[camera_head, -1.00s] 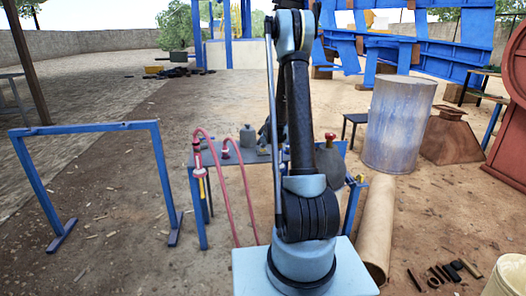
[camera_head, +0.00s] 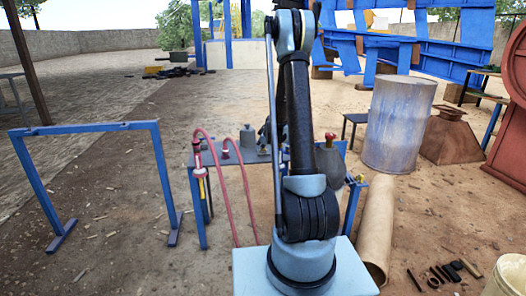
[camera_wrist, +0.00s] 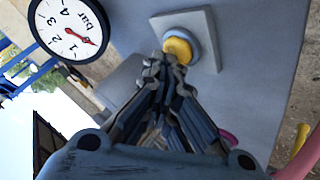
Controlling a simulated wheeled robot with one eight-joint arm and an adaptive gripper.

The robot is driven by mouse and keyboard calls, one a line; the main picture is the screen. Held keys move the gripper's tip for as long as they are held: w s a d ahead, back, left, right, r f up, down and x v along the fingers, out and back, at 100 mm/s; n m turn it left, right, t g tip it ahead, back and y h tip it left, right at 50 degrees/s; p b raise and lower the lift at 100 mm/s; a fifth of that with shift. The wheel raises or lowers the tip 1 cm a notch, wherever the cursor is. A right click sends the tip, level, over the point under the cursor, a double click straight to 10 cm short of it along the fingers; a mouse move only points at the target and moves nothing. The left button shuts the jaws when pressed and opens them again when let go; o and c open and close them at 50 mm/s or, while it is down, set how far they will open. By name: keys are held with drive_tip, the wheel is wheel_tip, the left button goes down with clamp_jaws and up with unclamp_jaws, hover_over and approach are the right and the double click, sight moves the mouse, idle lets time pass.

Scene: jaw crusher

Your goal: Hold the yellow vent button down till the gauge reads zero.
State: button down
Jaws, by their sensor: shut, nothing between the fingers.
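The yellow vent button (camera_wrist: 180,48) sits in a collar on a square grey plate in the wrist view. My gripper (camera_wrist: 165,66) is shut and empty. Its fingertips overlap the button's near lower-left edge; I cannot tell whether they touch or press it. The round white gauge (camera_wrist: 66,28), marked in bar, is at the upper left. Its red needle points to the lower right, near the low end of the scale past the 1; the exact reading is unclear. In the head view my arm hides the gripper, button and gauge.
A grey bench (camera_head: 207,157) with red hoses (camera_head: 243,190) stands before me. A blue frame (camera_head: 88,127) is at left. A weathered drum (camera_head: 398,125) and a long pipe (camera_head: 375,235) are at right. A red hose (camera_wrist: 300,160) crosses the wrist view's lower right.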

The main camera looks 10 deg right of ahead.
sight(262, 149)
idle(0.7)
drive_tip(key=shift+r, duration=0.95)
drive_tip(key=shift+r, duration=2.55)
